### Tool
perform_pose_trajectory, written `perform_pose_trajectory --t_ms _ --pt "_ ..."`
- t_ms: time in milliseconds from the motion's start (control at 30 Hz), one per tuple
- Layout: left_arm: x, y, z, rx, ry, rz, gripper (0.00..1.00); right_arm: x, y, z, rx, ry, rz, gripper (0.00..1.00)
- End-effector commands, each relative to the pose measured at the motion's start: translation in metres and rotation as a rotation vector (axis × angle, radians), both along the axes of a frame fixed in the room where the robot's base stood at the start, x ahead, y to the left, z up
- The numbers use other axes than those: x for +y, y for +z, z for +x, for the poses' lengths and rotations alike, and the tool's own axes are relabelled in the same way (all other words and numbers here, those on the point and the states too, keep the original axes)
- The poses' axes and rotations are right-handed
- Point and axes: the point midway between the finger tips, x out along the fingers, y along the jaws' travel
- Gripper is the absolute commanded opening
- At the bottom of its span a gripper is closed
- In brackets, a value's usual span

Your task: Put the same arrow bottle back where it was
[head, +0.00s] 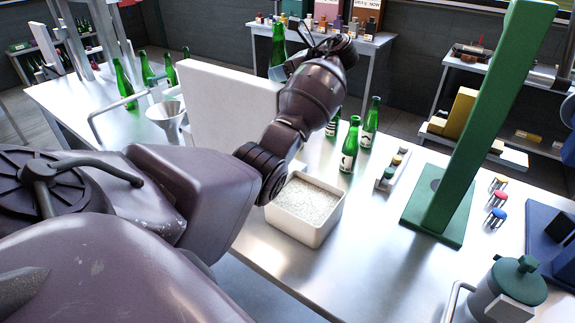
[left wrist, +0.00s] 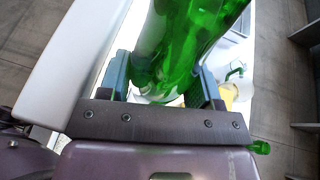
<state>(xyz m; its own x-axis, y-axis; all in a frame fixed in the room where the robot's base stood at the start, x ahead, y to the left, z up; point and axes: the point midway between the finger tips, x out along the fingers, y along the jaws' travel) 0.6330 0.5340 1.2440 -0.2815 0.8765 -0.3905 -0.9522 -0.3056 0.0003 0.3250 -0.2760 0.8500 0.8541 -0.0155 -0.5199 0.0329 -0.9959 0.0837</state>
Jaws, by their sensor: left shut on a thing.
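My left gripper (head: 284,68) is shut on a green glass bottle (head: 278,48), held up above the table just behind the white upright board (head: 225,105). In the left wrist view the same bottle (left wrist: 185,40) fills the space between the two fingers of the gripper (left wrist: 163,85). No arrow can be made out on the part that shows. Three green bottles with pale, dark-marked labels stand on the table right of my arm: a front one (head: 349,147), a right one (head: 370,124) and a partly hidden one (head: 332,125). My right gripper is not in view.
A white box of pale granules (head: 298,232) stands in front of the bottles. A small rack (head: 393,170) and a tall green post (head: 475,110) stand to the right. A metal funnel (head: 167,118) and more green bottles (head: 124,80) are left of the board.

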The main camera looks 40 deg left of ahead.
Motion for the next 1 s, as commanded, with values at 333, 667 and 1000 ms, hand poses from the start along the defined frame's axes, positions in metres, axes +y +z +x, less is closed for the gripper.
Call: perform_pose_trajectory --t_ms 333,667,1000 --pt "0.000 -0.048 -0.001 0.002 0.000 -0.001 0.28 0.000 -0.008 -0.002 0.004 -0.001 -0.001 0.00" --pt "-0.001 -0.119 -0.001 0.004 -0.002 -0.001 0.28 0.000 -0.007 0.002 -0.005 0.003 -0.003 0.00" --pt "-0.001 -0.179 0.000 0.001 0.000 0.000 0.28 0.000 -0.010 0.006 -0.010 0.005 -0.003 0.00"
